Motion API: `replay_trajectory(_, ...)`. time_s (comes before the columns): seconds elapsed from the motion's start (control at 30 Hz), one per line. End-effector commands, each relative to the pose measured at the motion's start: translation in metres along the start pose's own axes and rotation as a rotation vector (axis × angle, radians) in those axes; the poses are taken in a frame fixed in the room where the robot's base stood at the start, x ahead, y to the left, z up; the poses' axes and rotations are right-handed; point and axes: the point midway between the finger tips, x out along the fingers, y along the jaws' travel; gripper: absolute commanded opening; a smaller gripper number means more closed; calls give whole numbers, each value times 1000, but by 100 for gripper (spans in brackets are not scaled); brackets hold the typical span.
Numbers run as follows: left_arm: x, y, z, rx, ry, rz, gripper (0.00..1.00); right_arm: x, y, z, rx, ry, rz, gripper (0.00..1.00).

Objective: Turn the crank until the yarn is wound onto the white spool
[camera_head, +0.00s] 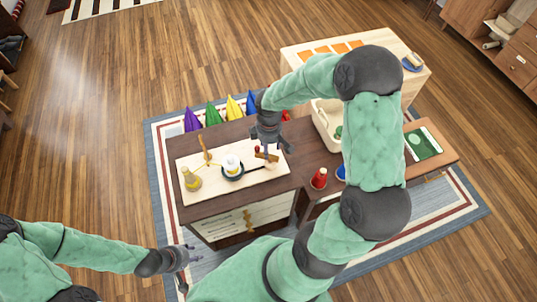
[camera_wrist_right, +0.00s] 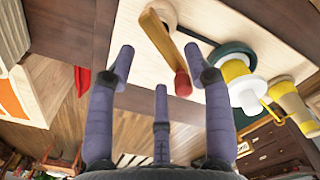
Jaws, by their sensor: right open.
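A wooden crank arm (camera_wrist_right: 165,48) with a red knob (camera_wrist_right: 182,84) lies over the pale board (camera_head: 222,190). My right gripper (camera_head: 268,150) is open above the crank; in the right wrist view the knob shows between its spread fingers, nearer the right one, and I cannot tell whether they touch. The white spool (camera_head: 232,163) stands on a dark round base left of the crank. In the wrist view the spool (camera_wrist_right: 250,97) has yellow yarn around its middle. A yellow yarn cone (camera_head: 191,181) stands at the board's left end. My left gripper (camera_head: 184,268) is open and empty, low, away from the board.
Purple, green, yellow and blue cones (camera_head: 233,108) stand behind the dark table (camera_head: 240,213). A red cup-like object (camera_head: 319,178) stands to the right of the board. A cream bin (camera_head: 323,130) is partly behind my right arm. Open floor (camera_head: 100,180) lies to the left.

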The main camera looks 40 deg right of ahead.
Motion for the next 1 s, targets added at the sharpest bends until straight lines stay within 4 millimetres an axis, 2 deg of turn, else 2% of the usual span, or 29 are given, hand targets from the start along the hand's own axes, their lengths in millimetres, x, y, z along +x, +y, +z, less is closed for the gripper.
replay_trajectory(0.03,6,-2,0,0,0,0,40,12,0,0,0,-2,-2,52)
replay_trajectory(0.1,9,-3,0,0,0,0,40,23,0,0,0,0,-1,52)
replay_trajectory(0.3,15,-5,-1,0,1,0,40,43,0,0,1,1,0,52)
replay_trajectory(0.7,16,-6,-1,0,1,0,40,48,0,0,1,1,1,52)
replay_trajectory(0.77,16,-6,-1,0,1,0,40,48,0,0,1,1,1,38)
replay_trajectory(0.9,16,-6,-1,0,1,0,40,48,0,0,1,1,1,0)
replay_trajectory(1.0,16,-6,-1,0,1,0,40,48,0,0,1,1,0,0)
